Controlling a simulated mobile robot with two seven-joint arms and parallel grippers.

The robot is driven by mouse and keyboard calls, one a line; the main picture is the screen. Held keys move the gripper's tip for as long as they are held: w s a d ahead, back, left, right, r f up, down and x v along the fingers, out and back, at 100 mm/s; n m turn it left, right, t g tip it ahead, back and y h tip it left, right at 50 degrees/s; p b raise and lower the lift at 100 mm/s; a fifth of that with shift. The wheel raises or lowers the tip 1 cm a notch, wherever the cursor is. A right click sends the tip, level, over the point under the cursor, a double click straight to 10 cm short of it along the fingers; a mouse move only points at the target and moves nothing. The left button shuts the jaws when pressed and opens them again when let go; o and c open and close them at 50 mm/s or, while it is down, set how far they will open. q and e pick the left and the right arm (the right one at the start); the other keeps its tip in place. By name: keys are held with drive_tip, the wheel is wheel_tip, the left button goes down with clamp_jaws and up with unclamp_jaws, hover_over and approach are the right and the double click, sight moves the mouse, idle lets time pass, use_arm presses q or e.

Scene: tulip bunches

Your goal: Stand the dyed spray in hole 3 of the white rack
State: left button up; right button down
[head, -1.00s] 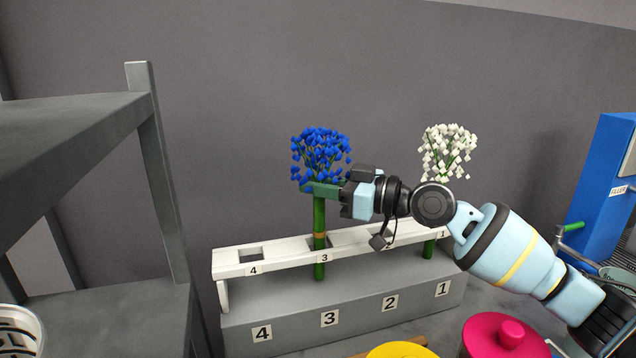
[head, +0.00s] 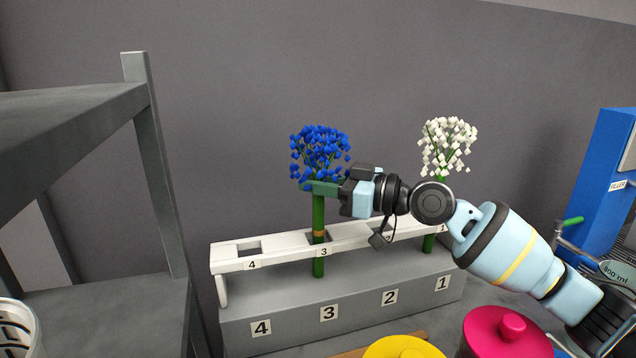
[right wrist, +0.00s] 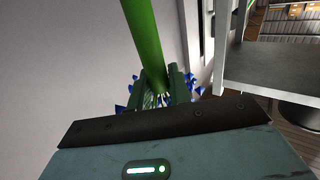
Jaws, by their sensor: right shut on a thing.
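The dyed spray (head: 320,150) has a blue head and a thick green stem with a brown band. It stands upright in hole 3 of the white rack (head: 290,246), and its stem shows below the top bar, down at the grey step. My right gripper (head: 318,187) is shut on the stem just under the blue flowers. In the right wrist view the green stem (right wrist: 145,40) runs between the fingers, with blue petals (right wrist: 130,92) beyond them. A white spray (head: 448,148) stands in hole 1. My arm partly hides hole 2. My left gripper is not in view.
The grey step (head: 290,325) under the rack carries number labels. A grey shelf (head: 80,120) stands at the left. A yellow lid (head: 400,348) and a pink lid (head: 505,335) are in front. A blue filler machine (head: 605,180) stands at the right.

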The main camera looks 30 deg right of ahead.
drive_tip(key=c, duration=1.4)
unclamp_jaws()
drive_tip(key=shift+f, duration=0.1)
drive_tip(key=shift+o, duration=1)
